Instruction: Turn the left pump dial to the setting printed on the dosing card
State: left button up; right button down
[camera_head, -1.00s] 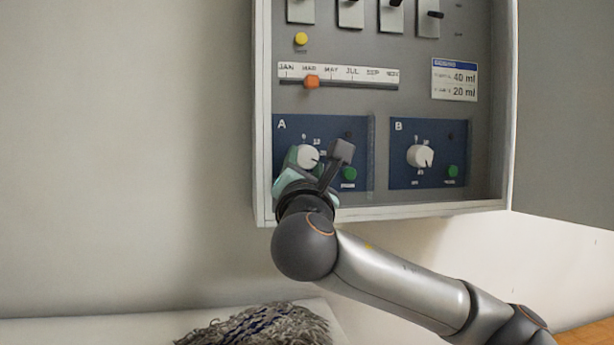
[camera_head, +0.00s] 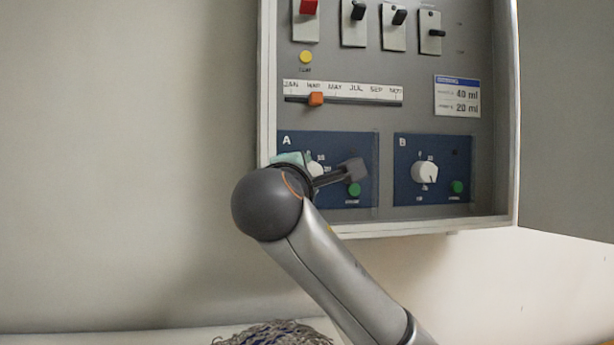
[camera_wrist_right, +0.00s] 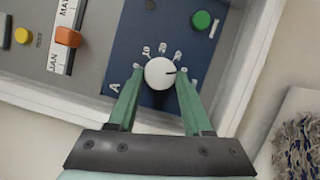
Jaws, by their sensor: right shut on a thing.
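The left pump dial (camera_wrist_right: 159,73), white with a dark pointer line, sits on blue panel A (camera_head: 363,145). In the right wrist view its pointer faces right, toward the last small printed marks, which are too blurred to read surely. My right gripper (camera_wrist_right: 159,78) has its green fingers on both sides of the dial and is shut on it. In the head view my wrist hides most of this dial (camera_head: 316,170). The dosing card (camera_head: 457,96) is at the upper right of the cabinet and shows 40 ml above 20 ml. My left gripper is out of view.
Panel B with its white dial (camera_head: 425,172) is to the right. Green buttons (camera_head: 354,189) sit beside both dials. An orange slider (camera_head: 316,99), a yellow button (camera_head: 305,57) and several switches are above. A grey mop head (camera_head: 272,335) lies below.

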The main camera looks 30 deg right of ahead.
jog(key=shift+m, duration=0.3)
dwell(0.4)
jog(key=shift+c, duration=1.6)
grip_release()
jog(key=b+v, duration=0.2)
jog(key=v, duration=0.5)
jog(key=shift+s, duration=0.2)
jog(key=shift+a, duration=0.1)
